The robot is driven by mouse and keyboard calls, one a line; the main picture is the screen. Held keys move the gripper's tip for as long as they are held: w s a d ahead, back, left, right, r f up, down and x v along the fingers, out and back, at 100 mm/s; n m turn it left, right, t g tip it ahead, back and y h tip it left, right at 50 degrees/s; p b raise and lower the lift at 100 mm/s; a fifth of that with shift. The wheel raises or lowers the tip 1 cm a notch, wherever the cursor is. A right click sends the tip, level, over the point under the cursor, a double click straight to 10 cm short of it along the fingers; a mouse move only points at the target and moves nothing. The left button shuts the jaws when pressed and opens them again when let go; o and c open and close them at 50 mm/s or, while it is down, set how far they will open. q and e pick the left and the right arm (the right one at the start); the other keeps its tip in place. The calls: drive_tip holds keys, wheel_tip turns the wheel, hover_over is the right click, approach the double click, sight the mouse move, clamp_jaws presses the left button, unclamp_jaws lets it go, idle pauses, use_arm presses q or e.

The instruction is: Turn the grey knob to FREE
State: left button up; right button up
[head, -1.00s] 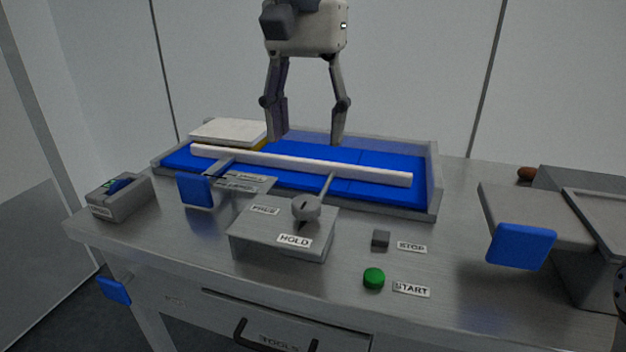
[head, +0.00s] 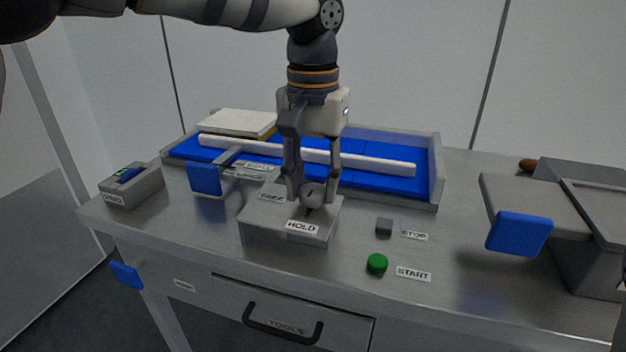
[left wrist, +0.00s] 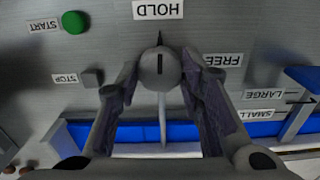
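The grey knob (head: 312,194) stands on a grey box (head: 270,232) with a HOLD label (head: 302,227) at its front and a FREE label (head: 271,197) at its left. In the left wrist view the knob (left wrist: 160,68) has a dark mark pointing towards the HOLD label (left wrist: 158,9), and a pale lever runs from it the opposite way. My left gripper (head: 313,200) is lowered over the knob. Its two fingers stand apart on either side of the knob, with gaps visible in the left wrist view (left wrist: 165,80). My right gripper is not in view.
A green START button (head: 377,263) and a grey STOP button (head: 384,227) are right of the box. A blue-lined tray (head: 437,170) with a white bar (head: 375,163) lies behind. A blue paddle (head: 205,179) stands left; a grey bin (head: 590,270) stands right.

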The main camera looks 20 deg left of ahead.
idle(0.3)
use_arm(q)
drive_tip(key=m, duration=1.3)
drive_tip(key=shift+m, duration=2.2)
drive_tip(key=o, duration=1.2)
drive_tip(key=shift+c, duration=0.2)
